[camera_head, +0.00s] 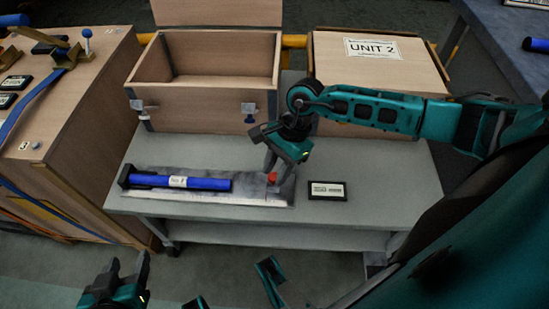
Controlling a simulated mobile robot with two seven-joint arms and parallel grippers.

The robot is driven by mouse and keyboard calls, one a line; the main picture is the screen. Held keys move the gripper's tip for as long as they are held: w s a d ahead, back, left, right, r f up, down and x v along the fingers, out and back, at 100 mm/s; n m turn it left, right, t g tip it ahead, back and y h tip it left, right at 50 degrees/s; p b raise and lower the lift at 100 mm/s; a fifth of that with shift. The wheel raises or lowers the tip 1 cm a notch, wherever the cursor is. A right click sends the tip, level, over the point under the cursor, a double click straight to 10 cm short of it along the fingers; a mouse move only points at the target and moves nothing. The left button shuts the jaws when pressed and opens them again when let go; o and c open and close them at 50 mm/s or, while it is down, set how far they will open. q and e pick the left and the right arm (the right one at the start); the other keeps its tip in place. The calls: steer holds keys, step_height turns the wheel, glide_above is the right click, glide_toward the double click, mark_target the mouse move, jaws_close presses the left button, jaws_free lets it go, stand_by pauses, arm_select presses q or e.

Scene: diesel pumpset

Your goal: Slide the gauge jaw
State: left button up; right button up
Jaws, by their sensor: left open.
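The gauge lies flat on the grey bench, a blue bar (208,184) with a white label and a dark block (125,176) at its left end, on a thin metal plate (250,190). A small red part (272,177), perhaps the jaw's knob, is at the plate's right end, apart from the blue bar. My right gripper (277,174) reaches down at the red part from above. Its fingers are small and dark, and whether they close on the red part is unclear. My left gripper (128,263) is open and empty at the bottom left, in front of the bench.
The grey bench (370,195) has free room at its right. A small black-framed label plate (327,191) lies right of the gauge. An open wooden box (205,105) and a crate marked UNIT 2 (375,75) stand behind. A wooden cabinet (75,150) stands at the left.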

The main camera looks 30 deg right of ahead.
steer(key=o, duration=0.3)
steer(key=shift+o, duration=0.2)
steer(key=s+p+v, duration=0.1)
steer(key=p+v, duration=0.1)
steer(key=v, duration=1.1)
steer(key=shift+w+p, duration=0.3)
steer(key=shift+w, duration=0.2)
steer(key=shift+a, duration=0.1)
